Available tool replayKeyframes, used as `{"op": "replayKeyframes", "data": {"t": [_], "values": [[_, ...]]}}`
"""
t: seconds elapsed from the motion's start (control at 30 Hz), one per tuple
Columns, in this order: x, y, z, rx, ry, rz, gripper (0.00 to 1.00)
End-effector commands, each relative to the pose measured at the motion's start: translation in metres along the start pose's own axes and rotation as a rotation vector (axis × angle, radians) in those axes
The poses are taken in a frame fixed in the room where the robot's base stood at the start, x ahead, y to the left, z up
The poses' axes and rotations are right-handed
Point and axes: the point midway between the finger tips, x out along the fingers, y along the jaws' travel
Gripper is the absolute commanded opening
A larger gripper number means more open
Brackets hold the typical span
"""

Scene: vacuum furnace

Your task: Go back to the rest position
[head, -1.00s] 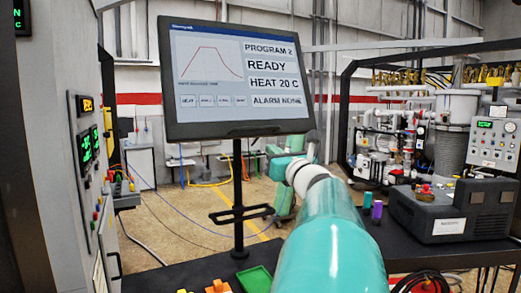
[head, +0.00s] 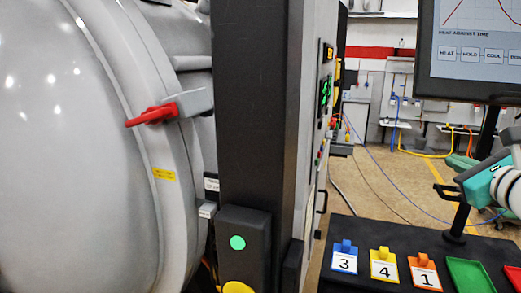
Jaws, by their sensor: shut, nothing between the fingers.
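Part of my teal and white arm (head: 483,185) shows at the right edge of the head view, beside the stand of the monitor. The rest of the arm is cut off by the frame. No object is seen held by the visible part of the arm.
A grey furnace vessel (head: 75,150) with a red handle (head: 152,115) fills the left. A dark post (head: 255,110) stands beside it. A monitor (head: 470,50) stands above a dark table holding numbered tags (head: 383,265) and a green tray (head: 468,276).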

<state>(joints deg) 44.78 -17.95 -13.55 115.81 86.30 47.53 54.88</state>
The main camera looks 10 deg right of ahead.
Motion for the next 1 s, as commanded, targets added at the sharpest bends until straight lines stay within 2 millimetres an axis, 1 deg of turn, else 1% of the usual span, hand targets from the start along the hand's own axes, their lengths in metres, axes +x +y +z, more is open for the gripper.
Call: {"op": "replayKeyframes", "data": {"t": [0.03,0.07,0.1,0.13,0.17,0.2,0.23,0.27,0.3,0.37,0.4,0.47,0.5,0.57,0.6,0.7,0.73,0.8,0.83,0.9,1.0], "values": [[0.009,0.037,0.003,-0.104,0.017,0.094,0.00],[0.013,0.058,0.003,-0.172,0.028,0.148,0.00],[0.017,0.085,0.001,-0.267,0.041,0.223,0.00],[0.018,0.106,0.000,-0.342,0.047,0.278,0.00],[0.019,0.127,-0.002,-0.420,0.051,0.337,0.00],[0.018,0.154,-0.004,-0.529,0.052,0.414,0.00],[0.016,0.174,-0.006,-0.613,0.050,0.472,0.00],[0.013,0.194,-0.009,-0.699,0.045,0.529,0.00],[0.009,0.218,-0.013,-0.816,0.035,0.604,0.00],[-0.001,0.251,-0.021,-0.995,0.011,0.712,0.00],[-0.009,0.272,-0.026,-1.120,-0.013,0.783,0.00],[-0.023,0.301,-0.034,-1.316,-0.062,0.884,0.00],[-0.035,0.319,-0.039,-1.458,-0.105,0.949,0.00],[-0.054,0.343,-0.046,-1.682,-0.187,1.038,0.00],[-0.067,0.357,-0.052,-1.831,-0.248,1.088,0.00],[-0.094,0.378,-0.065,-2.150,-0.390,1.181,0.00],[-0.099,0.381,-0.069,-2.224,-0.423,1.201,0.00],[-0.108,0.386,-0.075,-2.354,-0.482,1.231,0.00],[-0.111,0.388,-0.076,-2.392,-0.498,1.238,0.00],[-0.115,0.390,-0.079,-2.440,-0.518,1.249,0.00],[-0.115,0.389,-0.079,-2.451,-0.522,1.253,0.00]]}}
